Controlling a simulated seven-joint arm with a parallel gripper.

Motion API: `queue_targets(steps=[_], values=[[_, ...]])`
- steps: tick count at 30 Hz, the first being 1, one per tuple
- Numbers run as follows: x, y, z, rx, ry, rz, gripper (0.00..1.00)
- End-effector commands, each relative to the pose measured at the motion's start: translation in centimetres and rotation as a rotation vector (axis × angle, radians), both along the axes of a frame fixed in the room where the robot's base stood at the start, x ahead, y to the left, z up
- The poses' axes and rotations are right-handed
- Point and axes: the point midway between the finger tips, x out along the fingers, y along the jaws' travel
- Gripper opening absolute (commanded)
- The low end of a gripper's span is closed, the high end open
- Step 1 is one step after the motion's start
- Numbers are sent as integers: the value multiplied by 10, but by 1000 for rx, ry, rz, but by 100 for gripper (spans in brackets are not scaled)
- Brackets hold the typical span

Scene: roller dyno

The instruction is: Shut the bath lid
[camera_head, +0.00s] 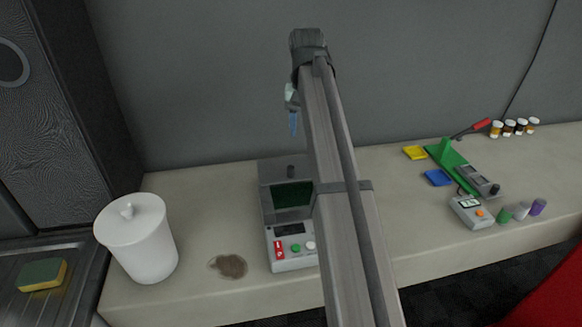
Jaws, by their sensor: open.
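The bath (291,258) is a grey box on the bench, with a red switch, a green button and a pale button on its front panel. Its dark green opening (288,196) shows, so the bath is uncovered. The grey lid (270,172), with a dark knob, is at the back of the opening; I cannot tell whether it is raised or slid back. My arm hides the bath's right side. My gripper (293,121) is open and points down above and behind the bath, apart from it; only its blue-tipped left part shows.
A white lidded jar (137,242) and a brown stain (228,266) are left of the bath. A sponge (42,275) lies at far left. Green, yellow and blue items, a small meter (471,211) and several bottles are at right. A wall stands behind the bench.

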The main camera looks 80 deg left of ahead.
Motion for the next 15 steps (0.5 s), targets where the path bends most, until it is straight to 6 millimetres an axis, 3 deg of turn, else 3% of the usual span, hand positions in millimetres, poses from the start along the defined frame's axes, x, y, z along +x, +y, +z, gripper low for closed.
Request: queue_targets(steps=[3,6,11,15], values=[[-25,3,9,-2,5,20,48],[-34,2,10,-5,6,27,48],[-36,2,-2,-5,7,29,48],[-36,1,-23,-6,8,29,48]])
